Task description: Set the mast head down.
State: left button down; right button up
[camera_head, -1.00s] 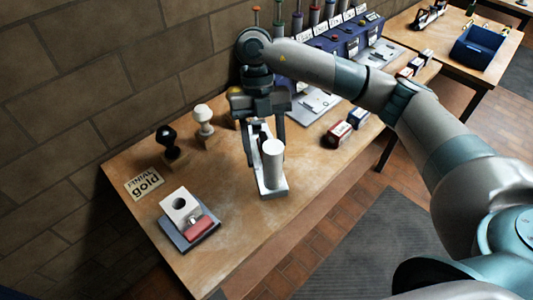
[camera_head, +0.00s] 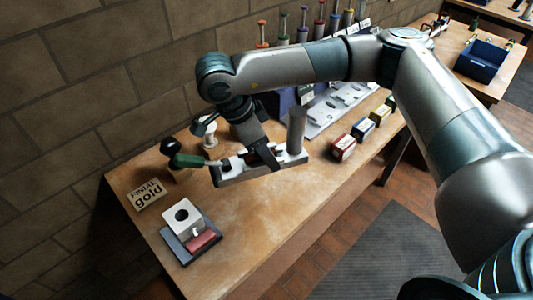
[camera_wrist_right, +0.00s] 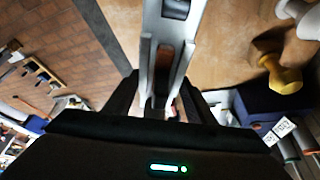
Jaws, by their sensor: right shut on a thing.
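My right gripper (camera_head: 262,155) is shut on the middle of this bar from above. The bar seems to hang above the wooden table, roughly level; the exact gap cannot be told. In the right wrist view the bar (camera_wrist_right: 172,30) runs up from between my fingers (camera_wrist_right: 163,80). My left gripper is not in view.
A white block with a hole (camera_head: 182,214) and a red part (camera_head: 203,240) lies at the front left of the table. A card reading "FINIAL gold" (camera_head: 146,194) lies behind it. White (camera_head: 205,131) and black finials stand near the wall. Small boxes (camera_head: 343,148) line the right. The table's front middle is clear.

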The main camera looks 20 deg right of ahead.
jog(key=n, duration=0.1)
jog(key=n+t, duration=0.1)
jog(key=n, duration=0.2)
jog(key=shift+w+d+r+n+t+y, duration=0.2)
jog(key=shift+w+n+t+y, duration=0.1)
jog(key=shift+n+t, duration=0.1)
jog(key=n, duration=0.1)
jog(key=n+t, duration=0.1)
jog(key=n, duration=0.1)
jog(key=n+y, duration=0.1)
jog(key=shift+w+d+r+n, duration=0.2)
jog(key=shift+w+n, duration=0.1)
jog(key=shift+n, duration=0.1)
jog(key=n, duration=0.1)
jog(key=n+t, duration=0.1)
jog(key=n+y, duration=0.1)
jog(key=shift+w+d+r+n, duration=0.25)
jog(key=shift+w+r+n, duration=0.05)
jog(key=shift+n, duration=0.1)
jog(key=n, duration=0.1)
jog(key=n+y, duration=0.1)
jog(key=n, duration=0.1)
jog(key=n+y, duration=0.1)
jog(key=shift+w+d+r+n+t, duration=0.15)
jog(key=shift+w+r+n+t, duration=0.1)
jog(key=shift+n+t, duration=0.15)
jog(key=shift+s+d, duration=0.1)
